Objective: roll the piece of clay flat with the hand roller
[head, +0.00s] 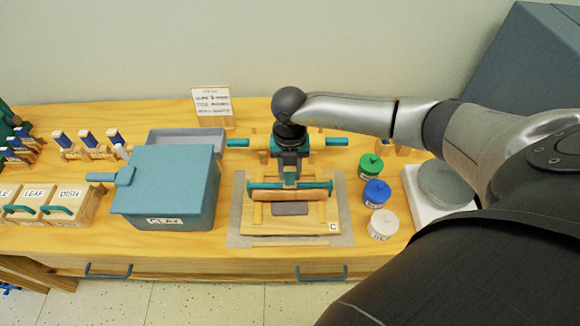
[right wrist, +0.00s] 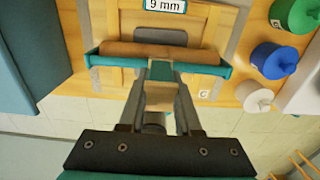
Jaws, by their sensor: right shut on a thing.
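The clay (head: 290,208) is a small grey slab on a wooden board (head: 318,226) marked C, which lies on a grey mat (head: 240,236). My right gripper (head: 290,180) points down and is shut on the roller's handle. Whether the cylinder touches the board or clay is unclear. My left gripper is in neither view.
A teal clay box (head: 165,185) stands left of the mat. Green (head: 371,166), blue (head: 376,193) and white (head: 383,224) jars stand to the right, beside a white tray (head: 411,190) with a grey disc. A sign (right wrist: 165,5) reading 9 mm is behind the roller.

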